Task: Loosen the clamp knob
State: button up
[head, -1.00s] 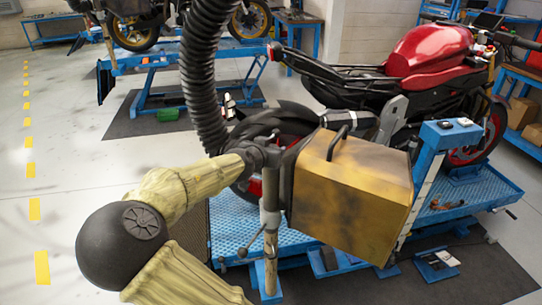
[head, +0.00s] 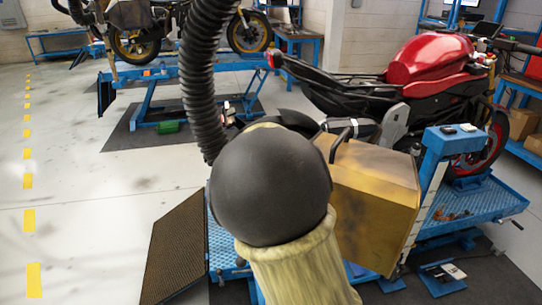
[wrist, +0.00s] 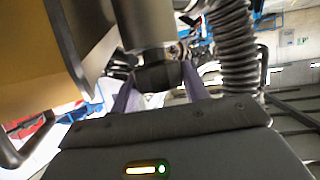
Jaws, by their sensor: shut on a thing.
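In the wrist view my gripper (wrist: 160,84) has its two purple fingers on either side of a dark, rounded knob (wrist: 158,73), shut on it. The knob sits at the end of a grey cylindrical part (wrist: 145,25), and I take it to be the clamp knob. The palm of my gripper hides part of the space below it. In the head view my arm's black ball joint and its pale sleeve cover the gripper, the knob and the stand seen there earlier.
A yellow box (head: 375,200) with a black handle is close beside my arm; it also fills the wrist view's upper left (wrist: 35,50). A black ribbed hose (head: 200,80) hangs nearby. A red motorcycle (head: 430,65) stands on a blue lift (head: 475,205). Floor is clear at left.

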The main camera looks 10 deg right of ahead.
jog(key=shift+d+n+y+b, duration=0.1)
jog(key=shift+n+y+b, duration=0.6)
jog(key=shift+n+y, duration=0.15)
jog(key=shift+r+n+y, duration=0.1)
jog(key=shift+n+y, duration=0.15)
jog(key=shift+y, duration=0.2)
jog(key=o, duration=1)
jog(key=shift+w, duration=0.15)
jog(key=shift+a, duration=0.2)
jog(key=b+v, duration=0.1)
jog(key=v, duration=0.7)
jog(key=b+v, duration=0.1)
jog(key=v, duration=0.8)
jog(key=shift+s+a, duration=0.1)
jog(key=shift+s, duration=0.2)
